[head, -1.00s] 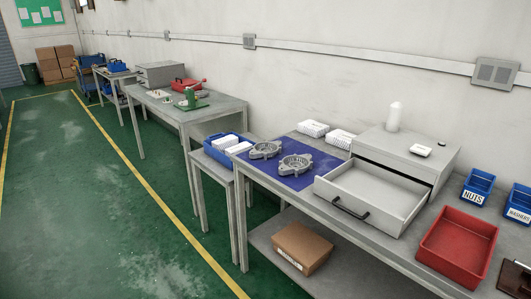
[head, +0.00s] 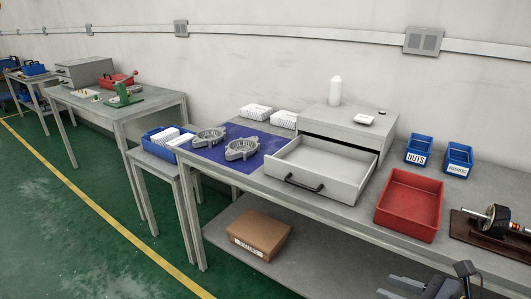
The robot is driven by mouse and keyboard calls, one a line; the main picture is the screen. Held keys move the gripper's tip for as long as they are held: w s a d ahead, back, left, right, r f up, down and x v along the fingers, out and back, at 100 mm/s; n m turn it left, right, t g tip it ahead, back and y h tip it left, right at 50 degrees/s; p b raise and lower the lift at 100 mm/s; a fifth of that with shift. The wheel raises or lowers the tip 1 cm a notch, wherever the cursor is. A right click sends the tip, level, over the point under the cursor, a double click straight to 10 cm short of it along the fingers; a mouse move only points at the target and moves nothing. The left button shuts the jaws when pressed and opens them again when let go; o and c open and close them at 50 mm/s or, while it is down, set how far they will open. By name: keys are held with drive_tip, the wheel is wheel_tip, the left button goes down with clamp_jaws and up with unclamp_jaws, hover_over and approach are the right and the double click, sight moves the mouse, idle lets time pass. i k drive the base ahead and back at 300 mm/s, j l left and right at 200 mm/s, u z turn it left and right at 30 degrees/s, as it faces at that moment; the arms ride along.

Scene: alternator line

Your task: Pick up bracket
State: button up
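Two grey round metal castings with slotted faces lie on the blue mat (head: 213,156); they look like the brackets. The left bracket (head: 208,138) is farther back, and the right bracket (head: 242,149) lies near the open drawer. Both lie flat and apart from each other. My gripper (head: 388,287) shows at the bottom edge, partly cut off, in front of the bench and far to the right of the brackets. Its two grey fingers look apart, with nothing seen between them.
The open, empty drawer (head: 320,168) juts out right of the mat. A red bin (head: 410,205), blue bins (head: 418,150) and a rotor on a stand (head: 492,222) are farther right. White boxes (head: 256,112) stand behind the mat. A blue crate (head: 160,149) is at left.

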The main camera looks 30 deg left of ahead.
sight(210, 137)
drive_tip(key=j+z, duration=0.15)
drive_tip(key=j, duration=0.45)
drive_tip(key=j+z, duration=0.2)
drive_tip(key=j, duration=0.4)
drive_tip(key=j+z, duration=0.15)
drive_tip(key=j, duration=0.45)
drive_tip(key=k+j+z, duration=0.2)
drive_tip(key=j, duration=0.4)
drive_tip(key=j+z, duration=0.15)
drive_tip(key=j, duration=0.45)
drive_tip(key=k+j+z, duration=0.2)
drive_tip(key=j, duration=0.35)
drive_tip(key=k+j+z, duration=0.15)
drive_tip(key=j, duration=0.4)
drive_tip(key=k+j+z, duration=0.2)
drive_tip(key=j, duration=0.35)
drive_tip(key=j+z, duration=0.15)
drive_tip(key=j, duration=0.55)
drive_tip(key=k+j+z, duration=0.15)
drive_tip(key=j, duration=0.55)
